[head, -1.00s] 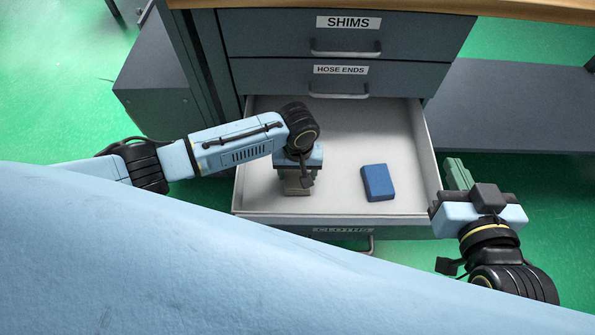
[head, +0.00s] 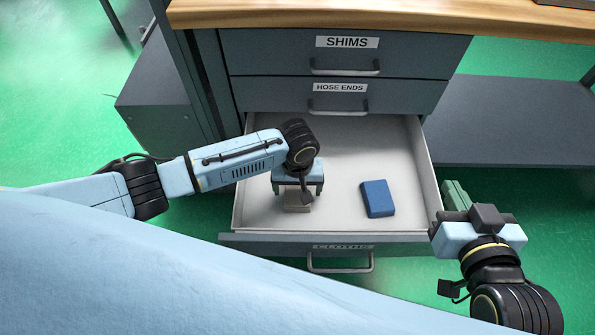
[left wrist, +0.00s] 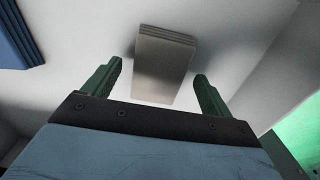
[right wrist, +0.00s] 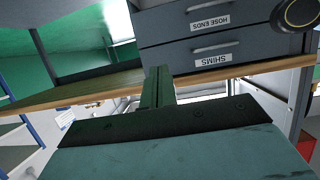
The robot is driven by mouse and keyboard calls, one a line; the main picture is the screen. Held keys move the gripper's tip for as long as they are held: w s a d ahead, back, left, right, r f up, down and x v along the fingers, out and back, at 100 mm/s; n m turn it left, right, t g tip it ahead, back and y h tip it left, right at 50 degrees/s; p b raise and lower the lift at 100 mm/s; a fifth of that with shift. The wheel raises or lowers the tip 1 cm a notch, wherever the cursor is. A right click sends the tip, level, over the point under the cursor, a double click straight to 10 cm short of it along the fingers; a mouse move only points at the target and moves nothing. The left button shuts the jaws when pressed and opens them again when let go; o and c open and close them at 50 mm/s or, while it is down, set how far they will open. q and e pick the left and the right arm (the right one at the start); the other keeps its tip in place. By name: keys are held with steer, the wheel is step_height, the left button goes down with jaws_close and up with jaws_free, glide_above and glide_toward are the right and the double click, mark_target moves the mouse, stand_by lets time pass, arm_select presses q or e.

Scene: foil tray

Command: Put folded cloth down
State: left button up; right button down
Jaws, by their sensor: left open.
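A beige-grey folded cloth (head: 297,201) lies in the open drawer labelled CLOTHS (head: 398,216), at its left front. My left gripper (head: 298,191) is just above it, open. In the left wrist view the same cloth (left wrist: 163,65) lies between and beyond the two spread green fingers (left wrist: 155,85), with a gap on each side. A blue folded cloth (head: 378,198) lies to the right on the drawer floor, and its edge shows in the left wrist view (left wrist: 17,38). My right gripper (head: 456,195) is outside the drawer's right wall, fingers together and empty.
Shut drawers labelled SHIMS (head: 420,55) and HOSE ENDS (head: 415,97) are above the open drawer, under a wooden worktop (head: 380,17). The drawer floor is clear behind and between the cloths. A grey shelf (head: 520,120) is at the right.

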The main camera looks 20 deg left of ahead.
mark_target(297, 192)
arm_select(q)
step_height(297, 192, up, 4)
steer(key=shift+f+p, duration=0.25)
steer(key=shift+p, duration=0.65)
step_height(297, 192, up, 8)
steer(key=p, duration=0.4)
arm_select(e)
steer(key=s+d+f+g+h, duration=0.1)
steer(key=s+d+f+g, duration=0.2)
steer(key=s+f+g, duration=0.2)
steer(key=s+d+f+g+h, duration=0.2)
steer(key=s+d+f+g, duration=0.2)
steer(key=f, duration=0.5)
steer(key=shift+s+f+m+g+h, duration=0.35)
steer(key=shift+s+g, duration=0.45)
steer(key=shift+s, duration=0.35)
